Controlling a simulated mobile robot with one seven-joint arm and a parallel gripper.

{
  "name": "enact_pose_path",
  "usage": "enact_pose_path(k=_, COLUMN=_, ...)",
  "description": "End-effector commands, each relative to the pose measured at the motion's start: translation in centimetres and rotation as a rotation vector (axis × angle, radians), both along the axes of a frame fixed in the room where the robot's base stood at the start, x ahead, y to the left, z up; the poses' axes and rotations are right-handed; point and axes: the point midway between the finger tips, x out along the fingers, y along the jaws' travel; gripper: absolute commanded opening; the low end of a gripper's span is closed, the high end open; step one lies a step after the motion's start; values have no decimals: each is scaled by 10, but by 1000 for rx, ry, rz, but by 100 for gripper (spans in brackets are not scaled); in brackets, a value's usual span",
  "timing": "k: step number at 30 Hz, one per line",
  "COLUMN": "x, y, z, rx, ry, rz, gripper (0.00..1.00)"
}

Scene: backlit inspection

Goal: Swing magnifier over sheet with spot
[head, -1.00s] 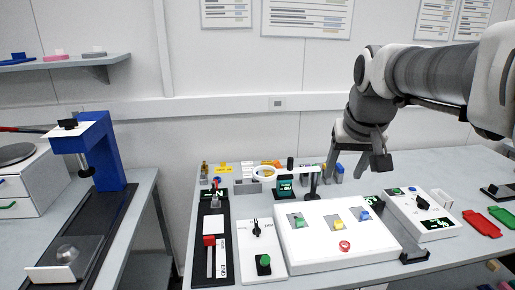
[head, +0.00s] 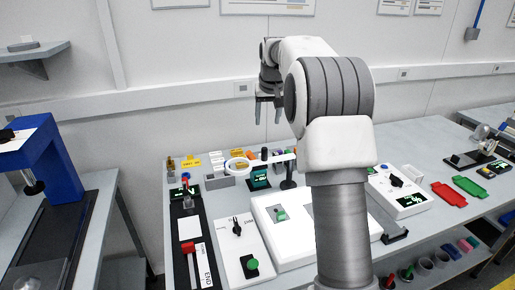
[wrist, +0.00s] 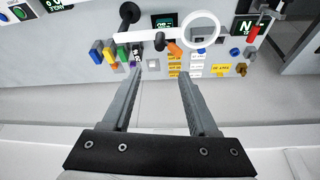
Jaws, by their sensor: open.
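The magnifier is a white ring (head: 237,166) on a white swing arm that pivots on a dark post (head: 288,173). In the wrist view the ring (wrist: 201,29) shows at the top, with its arm running left to the post. My gripper (head: 269,112) is open and empty, above the back of the bench. In the wrist view its fingertips (wrist: 160,72) point toward the swing arm, apart from it. A white sheet (head: 189,228) lies on the dark panel at left; I cannot make out a spot on it. My arm hides part of the white console.
Several small coloured pieces and yellow labels (wrist: 197,57) lie behind the swing arm. A white panel with a green knob (head: 251,265) stands at the front. A blue press (head: 75,165) stands at left. Red (head: 449,194) and green trays lie at right.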

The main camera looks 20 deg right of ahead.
Motion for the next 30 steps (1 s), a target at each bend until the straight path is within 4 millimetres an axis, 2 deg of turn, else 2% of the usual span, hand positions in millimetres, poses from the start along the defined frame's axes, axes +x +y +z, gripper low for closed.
enact_pose_path(k=21, x=52, y=-10, z=-132, rx=1, ry=3, rz=-1, gripper=60)
enact_pose_path(k=30, x=62, y=-12, z=-154, rx=0, ry=0, rz=-1, gripper=60)
